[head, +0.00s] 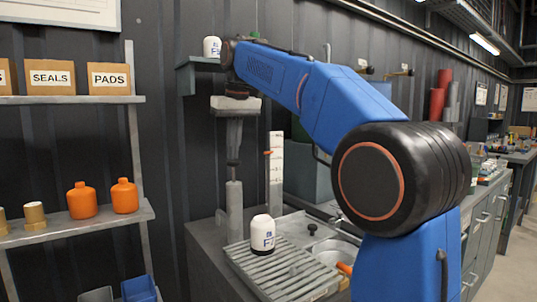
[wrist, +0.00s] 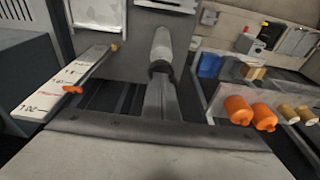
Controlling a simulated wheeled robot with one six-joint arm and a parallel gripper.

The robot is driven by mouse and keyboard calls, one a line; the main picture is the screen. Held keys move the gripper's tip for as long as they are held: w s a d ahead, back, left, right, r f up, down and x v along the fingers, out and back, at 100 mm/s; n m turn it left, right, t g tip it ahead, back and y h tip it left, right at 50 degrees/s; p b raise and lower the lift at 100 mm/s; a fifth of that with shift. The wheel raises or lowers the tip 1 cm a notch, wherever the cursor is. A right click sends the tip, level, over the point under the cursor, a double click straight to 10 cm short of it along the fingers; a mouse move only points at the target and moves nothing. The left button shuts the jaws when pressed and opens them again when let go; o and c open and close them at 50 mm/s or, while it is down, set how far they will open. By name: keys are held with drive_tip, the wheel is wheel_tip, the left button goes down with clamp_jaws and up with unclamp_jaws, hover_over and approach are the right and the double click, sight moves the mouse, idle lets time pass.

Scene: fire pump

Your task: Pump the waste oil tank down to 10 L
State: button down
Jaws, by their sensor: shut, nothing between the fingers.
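A white bottle (head: 263,234) stands on the slatted tray (head: 285,272). Another white bottle (head: 212,47) sits on a wall shelf close to my wrist. A grey-green box (head: 305,178) stands behind the scale. Left shelves hold orange bottles (head: 82,201) and labelled boxes (head: 50,77).

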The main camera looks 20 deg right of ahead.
sight(233, 163)
drive_tip(key=shift+f, duration=2.25)
drive_tip(key=shift+r, duration=2.9)
drive_tip(key=shift+f, duration=0.15)
drive_tip(key=shift+f, duration=2.8)
drive_tip(key=shift+r, duration=2.9)
